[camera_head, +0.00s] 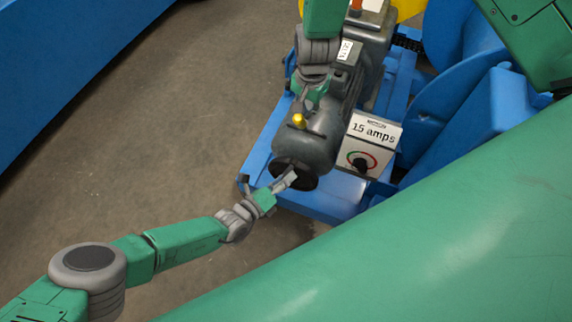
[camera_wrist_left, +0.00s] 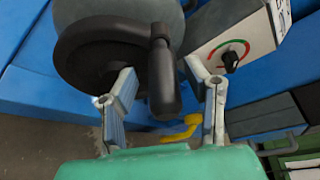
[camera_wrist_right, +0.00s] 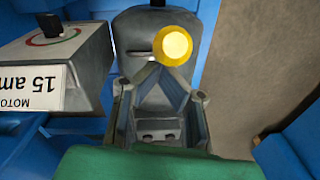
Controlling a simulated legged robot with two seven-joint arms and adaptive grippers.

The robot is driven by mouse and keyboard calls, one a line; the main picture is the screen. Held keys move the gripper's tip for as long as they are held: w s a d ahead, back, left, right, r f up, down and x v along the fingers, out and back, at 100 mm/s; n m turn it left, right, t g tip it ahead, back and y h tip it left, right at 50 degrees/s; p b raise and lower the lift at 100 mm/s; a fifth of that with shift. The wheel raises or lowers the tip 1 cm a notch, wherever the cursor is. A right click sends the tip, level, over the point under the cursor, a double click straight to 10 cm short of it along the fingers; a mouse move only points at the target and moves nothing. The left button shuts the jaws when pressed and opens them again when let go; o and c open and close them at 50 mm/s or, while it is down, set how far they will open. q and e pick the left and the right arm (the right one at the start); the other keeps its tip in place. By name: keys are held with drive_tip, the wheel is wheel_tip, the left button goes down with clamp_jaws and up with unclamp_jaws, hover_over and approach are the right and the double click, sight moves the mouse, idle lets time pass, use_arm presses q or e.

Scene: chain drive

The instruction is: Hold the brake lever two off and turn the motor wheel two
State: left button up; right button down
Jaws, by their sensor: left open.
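The motor wheel two (camera_head: 296,174) is a dark handwheel on the near end of a grey motor. It also shows in the left wrist view (camera_wrist_left: 92,55), where its black crank handle (camera_wrist_left: 164,75) stands between the two fingers. My left gripper (camera_head: 277,186) is open at the wheel, with its fingers (camera_wrist_left: 165,88) apart on either side of the handle. The brake lever two shows its yellow knob (camera_head: 299,120) on top of the motor, and the knob is large in the right wrist view (camera_wrist_right: 173,45). My right gripper (camera_wrist_right: 160,72) has its fingertips together just below the knob; its stem is hidden between them.
A control box (camera_head: 366,144) marked "15 amps" with a black knob stands right of the motor. Blue machine frames (camera_head: 455,105) are beyond it. Open concrete floor (camera_head: 170,120) lies to the left. A yellow part (camera_wrist_left: 182,130) shows low in the left wrist view.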

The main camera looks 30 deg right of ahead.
sight(312, 179)
use_arm(q)
drive_tip(key=shift+w+d, duration=0.1)
drive_tip(key=shift+d, duration=0.15)
drive_tip(key=shift+f, duration=0.1)
clamp_jaws()
drive_tip(key=s+d+m+y, duration=0.1)
drive_tip(key=s+d+f+m+t, duration=0.1)
drive_tip(key=s+m, duration=0.1)
drive_tip(key=shift+y, duration=0.4)
drive_tip(key=shift+s+d+f, duration=0.5)
drive_tip(key=shift+s+d, duration=0.1)
drive_tip(key=shift+s, duration=0.05)
drive_tip(key=shift+s+d, duration=0.1)
